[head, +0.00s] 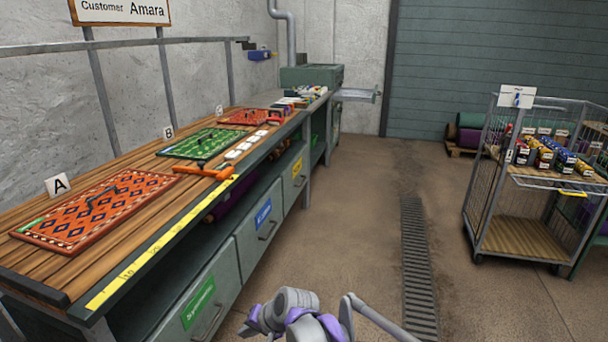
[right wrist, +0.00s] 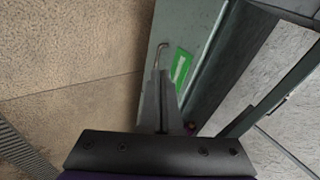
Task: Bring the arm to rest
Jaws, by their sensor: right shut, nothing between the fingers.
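My right arm (head: 295,308) shows at the bottom middle of the head view, low over the floor in front of the workbench. In the right wrist view my right gripper (right wrist: 160,78) is shut, its fingers together and empty. A drawer front with a green label lies behind the fingertips; I cannot tell the exact gap. My left gripper is not in view.
The wooden workbench (head: 150,244) holds small rugs at signs A and B and another farther back. A labelled drawer (head: 196,304) faces the aisle. A wire cart (head: 520,235) with coloured bottles stands right. The floor around the drain grate (head: 415,260) is clear.

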